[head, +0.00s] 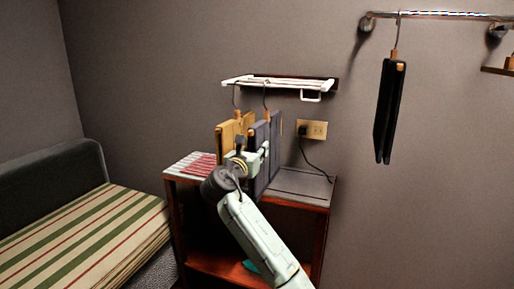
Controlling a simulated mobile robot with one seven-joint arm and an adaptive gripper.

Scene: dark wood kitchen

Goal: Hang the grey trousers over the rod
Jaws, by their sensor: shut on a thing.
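The grey trousers (275,137) hang folded on a hanger, upright, above the small cabinet in the middle of the head view. The hanger's hook reaches up to a white wall rack (290,85); I cannot tell whether it rests on it. My gripper (259,157) is at the front of the grey trousers and shut on them; the fingertips are partly hidden. A metal rod (450,15) is fixed to the wall at the upper right, well apart from my gripper.
Yellow-tan trousers (227,136) hang just left of the grey ones. Black trousers (388,110) hang from the metal rod. A cabinet (302,186) stands below, with a red-striped cloth (197,165) on top. An outlet with a plug (312,129) is behind. A striped sofa (85,240) is left.

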